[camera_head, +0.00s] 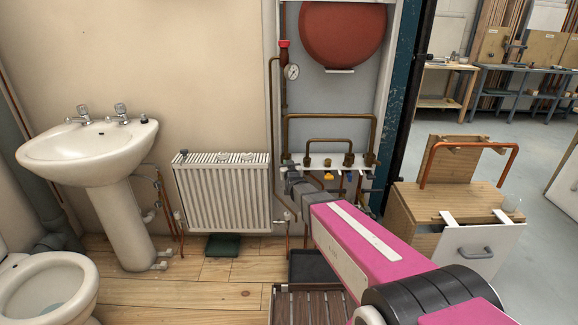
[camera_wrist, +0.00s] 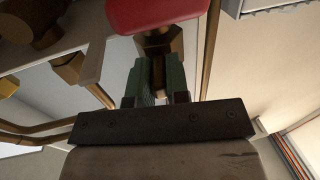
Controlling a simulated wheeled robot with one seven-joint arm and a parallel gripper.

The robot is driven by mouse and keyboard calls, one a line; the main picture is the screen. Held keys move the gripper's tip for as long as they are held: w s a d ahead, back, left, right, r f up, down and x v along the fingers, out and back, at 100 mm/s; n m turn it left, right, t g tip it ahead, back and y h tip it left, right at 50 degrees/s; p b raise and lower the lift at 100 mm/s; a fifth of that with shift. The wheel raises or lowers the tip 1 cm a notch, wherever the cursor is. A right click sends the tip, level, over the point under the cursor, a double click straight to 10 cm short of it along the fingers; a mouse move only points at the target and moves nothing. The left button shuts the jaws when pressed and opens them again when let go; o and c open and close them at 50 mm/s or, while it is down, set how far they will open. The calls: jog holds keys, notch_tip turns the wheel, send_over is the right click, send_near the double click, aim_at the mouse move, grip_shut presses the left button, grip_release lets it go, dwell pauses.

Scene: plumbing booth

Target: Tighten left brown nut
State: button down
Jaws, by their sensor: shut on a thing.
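My gripper (camera_wrist: 158,78) has its two green fingers shut on a brown hex nut (camera_wrist: 160,42) in the wrist view. The nut shows at the fingertips, just below a rounded red part (camera_wrist: 156,14). In the head view my pink arm reaches toward the copper pipework, and my grey gripper (camera_head: 289,172) is at the left end of the valve row. The gripped nut is hidden there by the gripper. Other brown nuts (camera_wrist: 68,68) show at the upper left of the wrist view.
A white bracket (camera_head: 335,166) carries the valves, with a yellow part (camera_head: 329,176) below. A vertical copper pipe (camera_head: 272,130) and the white radiator (camera_head: 222,192) stand close on the left. A red vessel (camera_head: 341,32) hangs above. A wooden cabinet (camera_head: 440,200) stands at the right.

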jog(key=shift+a+m+h, duration=0.35)
jog(key=shift+m+h, duration=0.25)
jog(key=shift+h, duration=0.35)
jog(key=shift+a+m+h, duration=0.3)
jog(key=shift+m+h, duration=0.3)
jog(key=shift+h, duration=0.35)
jog(key=shift+w+a+m+g+h, duration=0.15)
jog(key=shift+a+m+g+h, duration=0.3)
jog(key=shift+m+h, duration=0.85)
jog(key=shift+w+a+m+g+h, duration=0.1)
jog(key=shift+a+m+g+h, duration=0.55)
jog(key=shift+h, duration=1.2)
jog(key=shift+w+a+m+g+h, duration=0.15)
jog(key=shift+m+g+h, duration=0.15)
jog(key=shift+m+h, duration=1.1)
jog(key=shift+h, duration=0.45)
jog(key=c, duration=1.1)
grip_release()
jog(key=v, duration=1)
jog(key=shift+s+a+r, duration=0.15)
jog(key=shift+s+a, duration=0.1)
jog(key=shift+s, duration=0.05)
